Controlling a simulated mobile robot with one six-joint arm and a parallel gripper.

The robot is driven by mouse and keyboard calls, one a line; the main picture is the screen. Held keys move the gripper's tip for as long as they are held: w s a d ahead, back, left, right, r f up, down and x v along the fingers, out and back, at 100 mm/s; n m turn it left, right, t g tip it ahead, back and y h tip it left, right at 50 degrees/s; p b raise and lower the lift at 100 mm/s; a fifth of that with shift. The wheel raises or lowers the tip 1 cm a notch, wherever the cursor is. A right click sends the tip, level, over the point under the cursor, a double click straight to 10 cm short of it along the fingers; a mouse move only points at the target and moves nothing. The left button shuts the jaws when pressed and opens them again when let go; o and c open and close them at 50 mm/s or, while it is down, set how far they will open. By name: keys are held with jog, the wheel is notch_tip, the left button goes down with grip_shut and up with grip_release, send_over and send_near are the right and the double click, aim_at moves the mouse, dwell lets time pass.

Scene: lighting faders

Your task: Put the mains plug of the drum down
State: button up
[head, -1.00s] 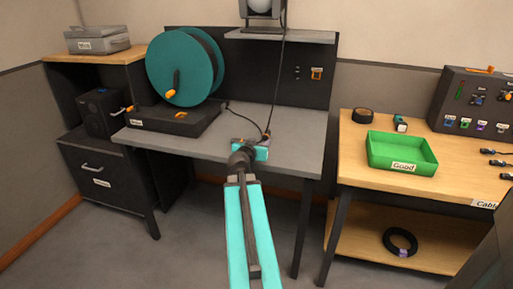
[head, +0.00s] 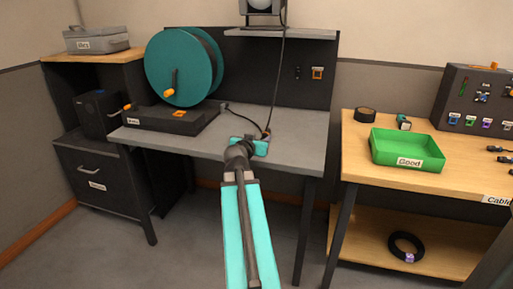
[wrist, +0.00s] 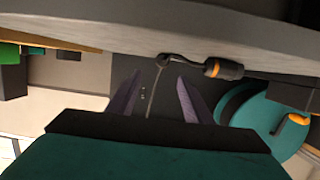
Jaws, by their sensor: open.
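The teal cable drum (head: 172,68) stands on a black base (head: 172,122) on the grey desk. A dark cable runs from the base towards my gripper (head: 257,140), over the desk's front right part. In the wrist view, a black plug-like piece with an orange band (wrist: 224,68) lies at the desk surface, its cord bending left in front of my fingers. I cannot tell for sure that it is the drum's mains plug. My gripper (wrist: 160,76) is open, its two fingers apart with nothing seen held between them. The head view mostly hides the plug behind my gripper.
A lamp cord (head: 278,70) hangs from the shelf (head: 280,34) down to the desk near my gripper. A wooden bench (head: 400,178) with a green tray (head: 408,149) stands at the right. The desk's right end is clear.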

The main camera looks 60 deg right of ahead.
jog(key=shift+s+a+b, duration=0.15)
jog(key=shift+a+b, duration=0.35)
jog(key=shift+b, duration=2.75)
jog(key=a+b, duration=0.1)
jog(key=b, duration=0.3)
jog(key=shift+s+a+b, duration=0.1)
jog(key=shift+s+b, duration=0.05)
jog(key=shift+b, duration=0.25)
jog(key=shift+a+r+b, duration=0.1)
jog(key=shift+a+b, duration=0.2)
jog(key=shift+b, duration=0.4)
jog(key=shift+r, duration=0.1)
